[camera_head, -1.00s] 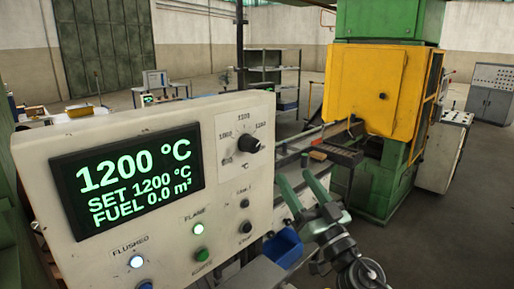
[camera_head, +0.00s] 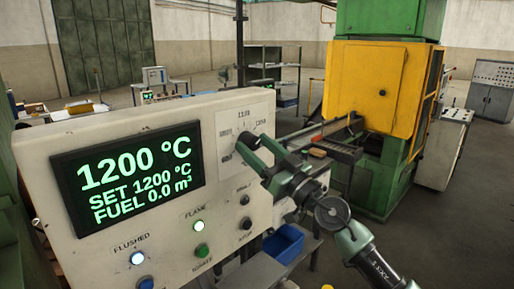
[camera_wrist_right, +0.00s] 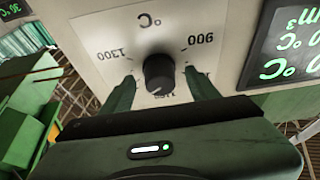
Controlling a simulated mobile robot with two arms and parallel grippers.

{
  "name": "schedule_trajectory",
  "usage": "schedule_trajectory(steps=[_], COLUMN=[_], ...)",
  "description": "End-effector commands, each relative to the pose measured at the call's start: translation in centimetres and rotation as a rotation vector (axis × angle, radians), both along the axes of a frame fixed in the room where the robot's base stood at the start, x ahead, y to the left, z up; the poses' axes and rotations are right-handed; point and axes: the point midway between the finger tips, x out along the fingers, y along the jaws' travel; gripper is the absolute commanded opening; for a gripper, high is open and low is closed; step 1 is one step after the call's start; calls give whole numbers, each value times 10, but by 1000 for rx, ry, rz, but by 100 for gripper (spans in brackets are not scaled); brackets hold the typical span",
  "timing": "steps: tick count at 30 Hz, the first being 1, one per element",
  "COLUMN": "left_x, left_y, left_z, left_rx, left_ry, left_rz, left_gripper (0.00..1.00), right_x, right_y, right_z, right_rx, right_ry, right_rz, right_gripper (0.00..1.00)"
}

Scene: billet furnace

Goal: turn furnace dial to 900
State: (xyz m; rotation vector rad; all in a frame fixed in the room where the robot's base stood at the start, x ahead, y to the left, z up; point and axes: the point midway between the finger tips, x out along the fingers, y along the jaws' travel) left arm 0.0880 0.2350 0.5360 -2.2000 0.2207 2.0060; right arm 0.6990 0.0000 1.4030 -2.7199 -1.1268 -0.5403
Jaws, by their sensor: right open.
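The furnace dial is a black round knob (camera_head: 249,140) on a pale scale plate of the control panel (camera_head: 120,222). In the right wrist view the knob (camera_wrist_right: 159,72) shows upside down, with 1300 at left and 900 at right; a pale mark on it points down, toward partly hidden numbers. My right gripper (camera_head: 255,149) is at the dial, its green fingers open. In the wrist view its fingertips (camera_wrist_right: 160,76) stand on either side of the knob with gaps; contact does not show. The display (camera_head: 128,170) reads 1200 °C, SET 1200 °C. My left gripper is out of view.
Lit buttons and small black knobs sit below the dial, including a green button (camera_head: 201,250). A blue bin (camera_head: 283,243) is below right of the panel. A yellow and green furnace machine (camera_head: 375,88) stands behind, with open floor at right.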

Motion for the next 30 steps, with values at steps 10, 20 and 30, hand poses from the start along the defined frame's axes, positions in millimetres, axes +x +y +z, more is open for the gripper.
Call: schedule_trajectory(steps=[10,20,30], left_x=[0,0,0], left_y=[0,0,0], left_z=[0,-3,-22], left_rx=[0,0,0], left_ry=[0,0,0], left_rz=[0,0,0], left_gripper=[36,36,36], right_x=[0,0,1], right_y=[0,-1,-2], right_z=[0,-1,-2], right_rx=[1,-12,-145], right_ry=[1,-14,-148], right_rz=[0,0,0], right_gripper=[19,0,0])
